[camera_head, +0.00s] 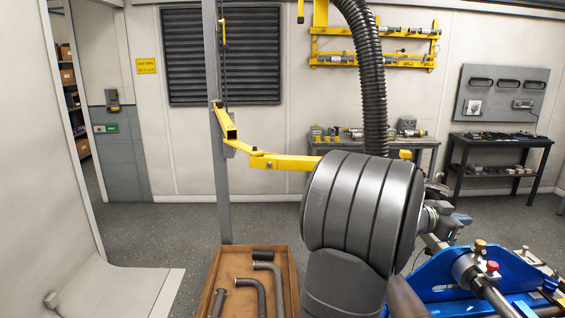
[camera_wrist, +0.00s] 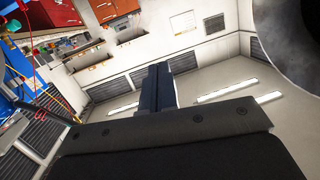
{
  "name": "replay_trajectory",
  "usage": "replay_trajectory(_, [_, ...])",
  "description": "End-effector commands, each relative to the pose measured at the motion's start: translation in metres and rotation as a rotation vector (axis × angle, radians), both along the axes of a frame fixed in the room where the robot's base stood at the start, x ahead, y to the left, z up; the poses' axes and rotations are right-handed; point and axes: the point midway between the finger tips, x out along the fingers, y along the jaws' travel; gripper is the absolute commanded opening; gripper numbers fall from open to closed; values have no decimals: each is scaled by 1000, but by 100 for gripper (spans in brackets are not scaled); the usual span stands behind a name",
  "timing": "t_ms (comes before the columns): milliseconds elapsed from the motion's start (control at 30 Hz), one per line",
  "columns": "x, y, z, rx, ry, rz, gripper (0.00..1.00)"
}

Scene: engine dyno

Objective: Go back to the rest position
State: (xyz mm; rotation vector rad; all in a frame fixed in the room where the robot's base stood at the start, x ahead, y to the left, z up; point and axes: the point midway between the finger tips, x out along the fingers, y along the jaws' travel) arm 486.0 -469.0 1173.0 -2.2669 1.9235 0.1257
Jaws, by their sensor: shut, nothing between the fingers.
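My gripper (camera_wrist: 158,72) shows in the wrist view as two dark fingers pressed together, with nothing between them. Its dark, wide body fills the bottom of that view. The fingers point at open room, with walls and ceiling lamps behind them, and touch nothing that I can see. In the head view my dark grey, ribbed arm link stands large in the middle foreground, and I cannot make out the gripper's fingers there.
A blue engine stand (camera_head: 450,280) is at the lower right. A wooden crate (camera_head: 288,262) with dark pipes stands left of my arm. A yellow boom (camera_head: 285,161) and a black ribbed hose (camera_head: 366,70) are behind it. Grey floor (camera_head: 150,222) is clear at left.

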Motion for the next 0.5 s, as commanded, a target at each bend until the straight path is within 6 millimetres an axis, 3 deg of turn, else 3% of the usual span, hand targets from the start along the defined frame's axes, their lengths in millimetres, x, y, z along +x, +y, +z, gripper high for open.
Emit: replay_trajectory(500, [74,-17,56,-90,1,367,0])
